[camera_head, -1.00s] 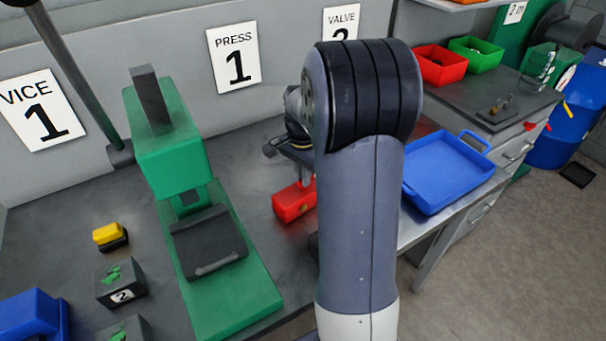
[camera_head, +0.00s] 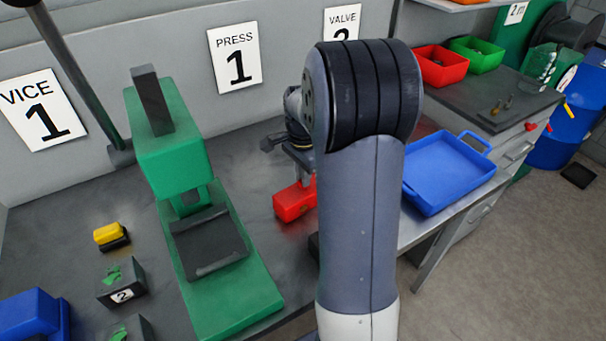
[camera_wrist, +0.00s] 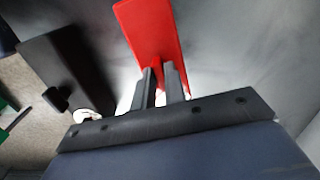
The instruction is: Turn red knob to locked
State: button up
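A red block-shaped thing (camera_head: 294,201) stands on the dark bench, right of the green press, partly hidden by my arm. In the wrist view a long red piece (camera_wrist: 152,28) lies just beyond my gripper (camera_wrist: 160,68). I cannot tell whether this is the red knob or the block. The two fingers are a little apart, and red shows between and behind them. I cannot tell whether they touch it. No locked mark is readable.
The green press (camera_head: 175,155) stands close on the left. A blue tray (camera_head: 447,172) lies right of my arm. Red (camera_head: 438,65) and green (camera_head: 476,56) bins stand at the back right. A yellow-and-black piece (camera_head: 110,236) and a dark numbered block (camera_head: 122,281) are at the left.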

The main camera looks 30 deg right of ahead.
jog(key=o, duration=0.4)
jog(key=shift+r, duration=0.1)
notch_tip(320, 180, up, 11)
jog(key=shift+f+b, duration=0.15)
jog(key=shift+b, duration=0.25)
notch_tip(320, 180, down, 11)
jog(key=shift+r+p, duration=0.15)
jog(key=shift+p, duration=0.25)
dwell(0.3)
dwell(0.4)
